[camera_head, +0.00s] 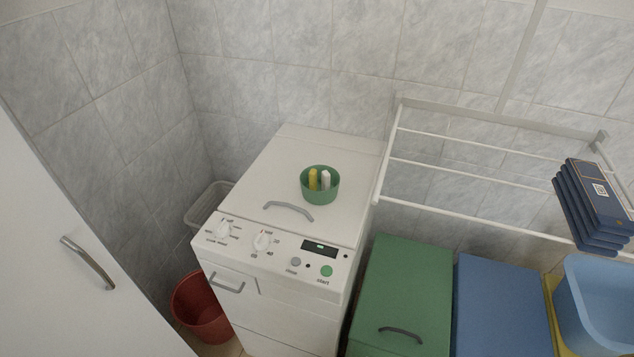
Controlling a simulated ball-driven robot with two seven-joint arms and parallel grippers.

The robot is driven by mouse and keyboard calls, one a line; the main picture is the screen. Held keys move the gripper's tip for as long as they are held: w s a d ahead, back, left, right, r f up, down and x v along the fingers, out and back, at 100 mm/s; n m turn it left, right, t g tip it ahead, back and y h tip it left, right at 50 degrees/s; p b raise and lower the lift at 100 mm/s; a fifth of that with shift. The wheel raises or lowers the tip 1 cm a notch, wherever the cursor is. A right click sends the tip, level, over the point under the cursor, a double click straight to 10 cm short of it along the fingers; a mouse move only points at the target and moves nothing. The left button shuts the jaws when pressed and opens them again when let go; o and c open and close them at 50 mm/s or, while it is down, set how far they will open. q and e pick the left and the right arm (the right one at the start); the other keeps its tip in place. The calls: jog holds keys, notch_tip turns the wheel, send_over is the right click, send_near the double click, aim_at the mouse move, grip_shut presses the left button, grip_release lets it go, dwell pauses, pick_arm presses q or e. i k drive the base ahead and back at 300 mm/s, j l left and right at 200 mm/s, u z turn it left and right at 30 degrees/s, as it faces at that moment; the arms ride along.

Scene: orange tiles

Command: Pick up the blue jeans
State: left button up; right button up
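The blue jeans (594,207) appear as a dark blue folded bundle with tan edge lines and a pale printed label. They hang over the bars of the white wall drying rack (462,172) at the right side of the head view. Their right part is cut off by the picture edge. Neither of my grippers shows in the head view.
A white top-loading washing machine (341,157) stands in the middle, with a green bowl (320,190) on its lid. A green bin (407,290), a blue bin (500,305) and a light blue basin (597,310) stand below the rack. A red bucket (203,308) is on the floor, left.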

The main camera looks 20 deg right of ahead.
aim_at(598, 223)
jog(key=z, duration=2.15)
jog(key=i+l+u, duration=0.15)
jog(key=u, duration=0.15)
jog(key=i+l+u, duration=0.1)
jog(key=l+u, duration=0.55)
jog(key=i+l, duration=0.05)
jog(key=l, duration=0.05)
